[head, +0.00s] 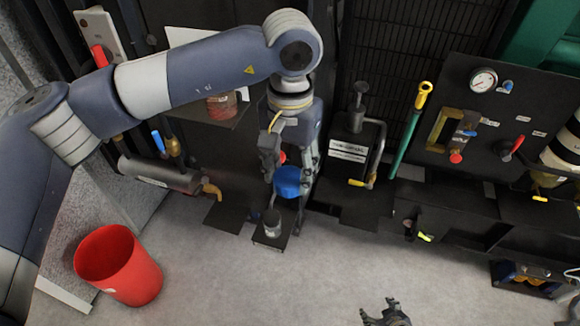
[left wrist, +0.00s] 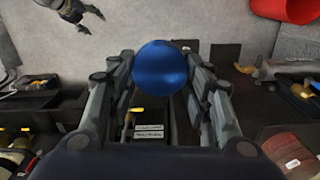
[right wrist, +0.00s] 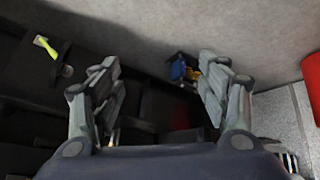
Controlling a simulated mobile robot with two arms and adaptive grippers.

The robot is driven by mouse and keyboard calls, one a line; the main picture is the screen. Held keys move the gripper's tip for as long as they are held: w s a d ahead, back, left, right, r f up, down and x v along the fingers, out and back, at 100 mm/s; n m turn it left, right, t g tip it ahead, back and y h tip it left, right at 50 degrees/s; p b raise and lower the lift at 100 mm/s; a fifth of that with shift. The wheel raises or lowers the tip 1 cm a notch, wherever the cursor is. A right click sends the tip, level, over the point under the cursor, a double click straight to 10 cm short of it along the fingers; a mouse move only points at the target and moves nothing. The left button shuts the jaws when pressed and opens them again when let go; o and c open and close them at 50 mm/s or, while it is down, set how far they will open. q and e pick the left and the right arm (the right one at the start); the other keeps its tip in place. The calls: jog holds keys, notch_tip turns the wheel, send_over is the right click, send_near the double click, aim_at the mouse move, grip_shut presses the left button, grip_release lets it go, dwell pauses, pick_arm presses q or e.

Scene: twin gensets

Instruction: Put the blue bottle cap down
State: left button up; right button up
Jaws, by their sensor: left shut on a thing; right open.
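The blue bottle cap (head: 287,182) is held between the fingers of my left gripper (head: 284,172), which is shut on it. In the left wrist view the round blue cap (left wrist: 160,72) sits between the two fingertips, and its top faces the camera. In the head view it appears just above and right of a small dark plate; I cannot tell the height between them. My right gripper (head: 388,313) is at the bottom edge of the head view. In the right wrist view its fingers (right wrist: 158,75) are spread wide with nothing between them.
A small grey cylinder (head: 272,226) stands on the dark plate (head: 268,241). A red bucket (head: 118,265) stands on the floor at the left. Black equipment with a gauge (head: 483,80) and valves fills the back and right. The floor in front is clear.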

jog(key=s+a+f+g, duration=0.2)
jog(key=s+f, duration=0.1)
jog(key=s, duration=0.6)
jog(key=s+a+f+m+g, duration=0.1)
jog(key=s+a+f+g, duration=0.1)
jog(key=s, duration=0.6)
jog(key=s+a+f+g, duration=0.2)
jog(key=s+f, duration=0.2)
jog(key=s, duration=0.5)
jog(key=shift+s+a+f+h, duration=0.15)
jog(key=shift+s+f+h, duration=0.15)
jog(key=shift+s+f, duration=0.1)
